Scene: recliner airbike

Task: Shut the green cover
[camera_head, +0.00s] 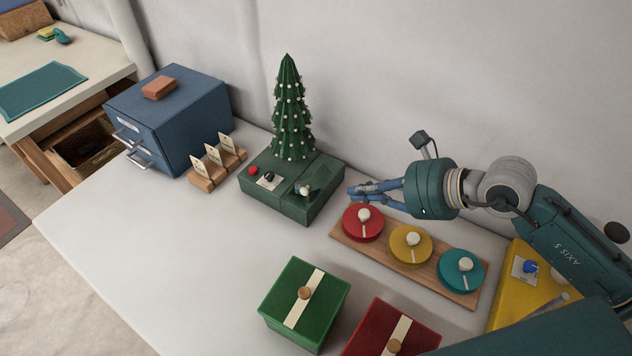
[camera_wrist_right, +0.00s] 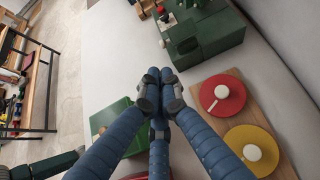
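A green box (camera_head: 318,318) with a green lid, a cream strip and a round wooden knob stands at the front middle. It also shows in the wrist view (camera_wrist_right: 121,116), partly behind my fingers. A dark green base (camera_head: 312,207) carries a decorated tree (camera_head: 288,115). Its top has a red button, a small card and a square section with a pale knob. I cannot tell which of these is the named cover. My right gripper (camera_head: 352,193) is just right of the base, its fingertips together and empty; they also meet in the wrist view (camera_wrist_right: 160,92). My left gripper is not in view.
A wooden board (camera_head: 345,235) with red, yellow and teal knobbed discs lies below my right gripper. A red box (camera_head: 372,325) stands at the front, a yellow box (camera_head: 507,285) at right. A blue cabinet (camera_head: 190,112) and card holders (camera_head: 202,184) stand left. The front-left tabletop is clear.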

